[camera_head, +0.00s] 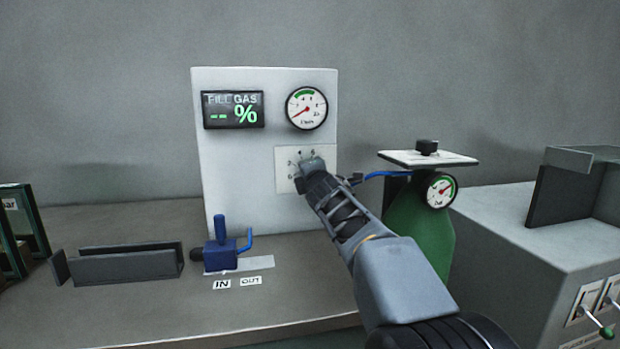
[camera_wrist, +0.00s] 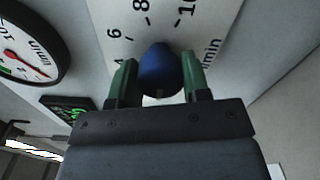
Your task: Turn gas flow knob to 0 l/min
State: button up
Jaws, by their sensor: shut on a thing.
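The gas flow knob (camera_wrist: 160,68) is a blue rounded knob on a white scale plate (camera_head: 286,183) on the upright panel. The wrist view shows scale marks 4, 6, 8, 10 and "l/min" around the knob. My gripper (camera_wrist: 159,78) has its two green fingers on either side of the knob, shut on it. In the head view my gripper (camera_head: 312,166) reaches the plate from the lower right and hides the knob. Where the knob points cannot be told. The round flow gauge (camera_head: 307,108) above has its red needle pointing to the lower left.
A display (camera_head: 233,110) reads "FILL GAS -- %". A green gas cylinder (camera_head: 415,230) with a pressure gauge (camera_head: 441,190) and blue hose stands close right of my arm. A blue valve (camera_head: 220,256) and a grey holder (camera_head: 125,265) are on the bench to the left.

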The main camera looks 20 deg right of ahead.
jog(key=shift+n, duration=2.1)
jog(key=o, duration=0.9)
jog(key=shift+o, duration=0.2)
jog(key=s+a+p, duration=0.1)
jog(key=s+a, duration=0.1)
jog(key=s, duration=1.1)
jog(key=shift+s+a, duration=0.25)
jog(key=shift+a, duration=0.1)
